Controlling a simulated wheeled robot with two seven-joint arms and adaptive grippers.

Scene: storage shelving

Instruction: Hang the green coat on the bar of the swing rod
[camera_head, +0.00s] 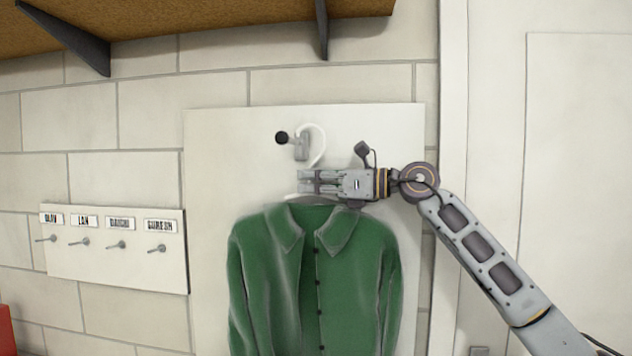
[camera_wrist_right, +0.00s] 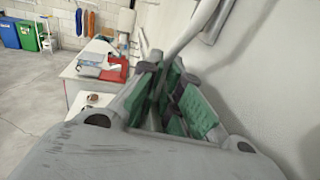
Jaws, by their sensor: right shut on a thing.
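The green coat (camera_head: 355,270) hangs upright on a white hanger (camera_head: 320,150), in front of a white wall panel. My right gripper (camera_head: 302,182) is shut on the hanger just above the collar, its fingers pointing left. The hanger's hook curves up beside the swing rod (camera_head: 300,145), a short grey bracket with a black round end. I cannot tell whether the hook touches the rod. In the right wrist view the hanger (camera_wrist_right: 190,30) runs up from between the green-padded fingers (camera_wrist_right: 178,105). My left gripper is in neither view.
A white board with several pegs and name labels (camera_head: 115,272) is mounted left of the panel. A brown shelf (camera_head: 200,25) on dark brackets is above. A door frame (camera_head: 453,120) stands at the right. The right wrist view shows a table (camera_wrist_right: 90,65) and bins (camera_wrist_right: 27,36).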

